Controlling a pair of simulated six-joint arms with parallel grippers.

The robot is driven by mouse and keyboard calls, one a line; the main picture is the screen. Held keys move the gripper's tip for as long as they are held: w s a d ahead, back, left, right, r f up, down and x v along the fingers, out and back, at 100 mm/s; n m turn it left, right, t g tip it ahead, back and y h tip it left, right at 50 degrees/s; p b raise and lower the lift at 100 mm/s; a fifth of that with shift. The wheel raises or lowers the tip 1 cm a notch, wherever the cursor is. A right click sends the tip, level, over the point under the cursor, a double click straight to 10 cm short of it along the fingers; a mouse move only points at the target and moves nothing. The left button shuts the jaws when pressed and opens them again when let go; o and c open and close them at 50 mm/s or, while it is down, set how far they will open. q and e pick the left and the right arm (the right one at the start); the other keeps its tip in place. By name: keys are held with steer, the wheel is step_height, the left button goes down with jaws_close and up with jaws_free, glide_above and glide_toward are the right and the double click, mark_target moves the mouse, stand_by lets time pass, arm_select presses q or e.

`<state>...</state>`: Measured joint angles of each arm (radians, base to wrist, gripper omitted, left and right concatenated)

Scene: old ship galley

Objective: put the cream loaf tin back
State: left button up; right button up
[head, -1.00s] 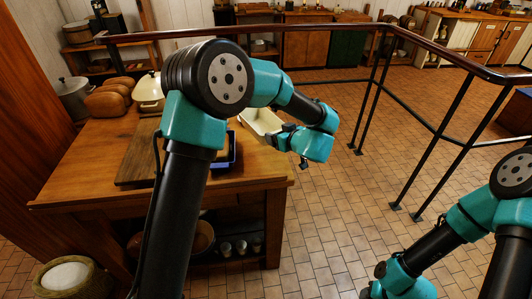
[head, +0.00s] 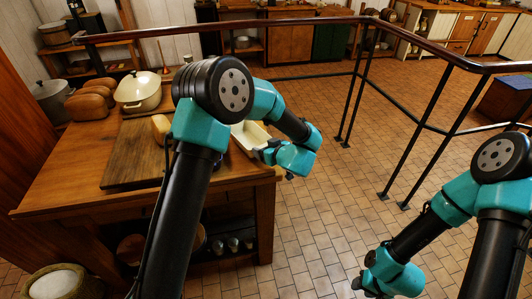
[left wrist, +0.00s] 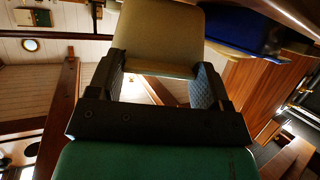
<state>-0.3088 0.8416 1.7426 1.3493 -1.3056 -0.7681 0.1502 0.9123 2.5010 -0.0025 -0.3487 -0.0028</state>
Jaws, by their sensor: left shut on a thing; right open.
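The cream loaf tin (head: 250,136) is a pale, open rectangular tin at the right edge of the wooden table (head: 60,185), partly hidden behind my left arm. My left gripper (head: 262,154) is shut on its near side. In the left wrist view the tin (left wrist: 158,35) fills the space beyond the two fingers (left wrist: 160,88), its wall between them. I cannot tell whether the tin touches the table. My right gripper (head: 363,287) is open and empty, low over the tiled floor at the bottom of the head view.
A dark cutting board (head: 135,155) with a yellow block (head: 160,127) lies on the table. A cream pot (head: 138,92), brown loaves (head: 90,103) and a grey pot (head: 50,98) stand behind. A blue thing (left wrist: 235,28) is close beside the tin. A railing (head: 355,85) runs behind.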

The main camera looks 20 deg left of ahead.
arm_select(q)
steer(key=shift+f, duration=1)
steer(key=o, duration=1)
steer(key=shift+f, duration=0.1)
steer(key=v, duration=1.2)
steer(key=shift+w, duration=0.1)
